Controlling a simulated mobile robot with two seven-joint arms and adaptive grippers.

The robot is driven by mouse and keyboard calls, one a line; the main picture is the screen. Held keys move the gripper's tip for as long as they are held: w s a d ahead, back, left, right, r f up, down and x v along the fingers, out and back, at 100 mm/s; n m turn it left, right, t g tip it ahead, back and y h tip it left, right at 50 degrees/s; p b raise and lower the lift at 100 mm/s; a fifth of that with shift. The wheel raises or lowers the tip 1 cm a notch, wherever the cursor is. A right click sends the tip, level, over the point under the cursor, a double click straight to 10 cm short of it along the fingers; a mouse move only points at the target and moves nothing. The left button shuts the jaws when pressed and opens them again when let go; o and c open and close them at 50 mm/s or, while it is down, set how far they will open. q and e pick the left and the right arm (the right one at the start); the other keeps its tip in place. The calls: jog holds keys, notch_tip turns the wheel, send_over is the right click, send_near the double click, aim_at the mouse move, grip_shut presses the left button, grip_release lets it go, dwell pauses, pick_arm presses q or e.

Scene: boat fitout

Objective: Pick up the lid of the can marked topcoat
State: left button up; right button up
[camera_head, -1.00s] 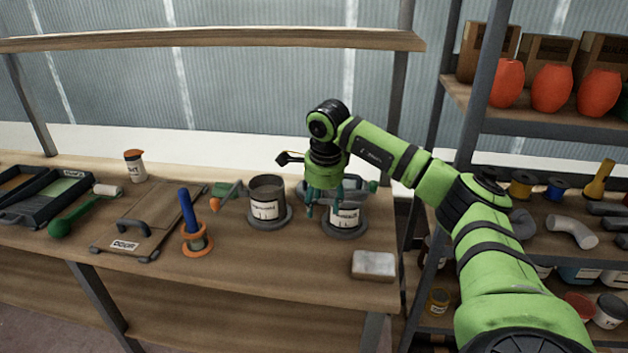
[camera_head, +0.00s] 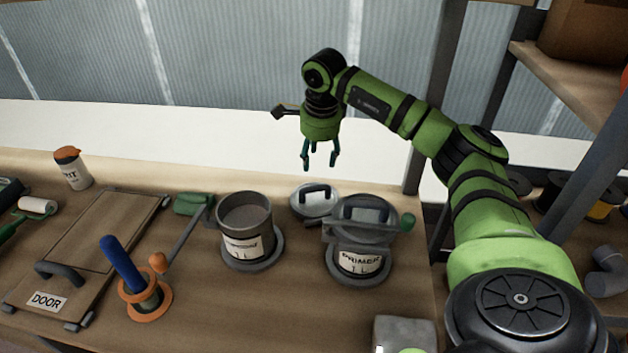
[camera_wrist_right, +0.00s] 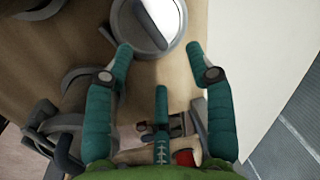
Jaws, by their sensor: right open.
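An open grey can (camera_head: 245,214) stands on the bench; its label is too blurred to read surely. A round grey lid (camera_head: 311,207) with a dark bar handle lies on the bench behind and between the two cans. It also shows in the right wrist view, where the lid (camera_wrist_right: 127,30) is at the top edge, partly cut off. A second can (camera_head: 358,262), marked PRIMER, has a handled lid on top. My right gripper (camera_head: 320,164) is open and empty, pointing down above the loose lid, clearly apart from it. My left gripper is not in view.
A green-ended tool (camera_head: 404,221) lies at the primer can's lid. A blue-handled tool (camera_head: 122,264) stands in an orange ring holder left of the open can. A board marked DOOR (camera_head: 85,235) lies further left. A pale block (camera_head: 404,333) sits at the front right.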

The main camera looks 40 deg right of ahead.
aim_at(317, 189)
jog(key=f+b, duration=0.1)
jog(key=f, duration=0.2)
jog(key=f+b, duration=0.2)
jog(key=shift+s+a+f, duration=0.15)
jog(key=shift+a+f, duration=0.05)
jog(key=shift+f, duration=0.2)
jog(key=f, duration=0.5)
jog(key=shift+w+d, duration=0.25)
jog(key=shift+w, duration=0.1)
jog(key=shift+f, duration=0.25)
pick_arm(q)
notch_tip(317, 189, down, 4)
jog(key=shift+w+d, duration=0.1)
pick_arm(e)
grip_shut()
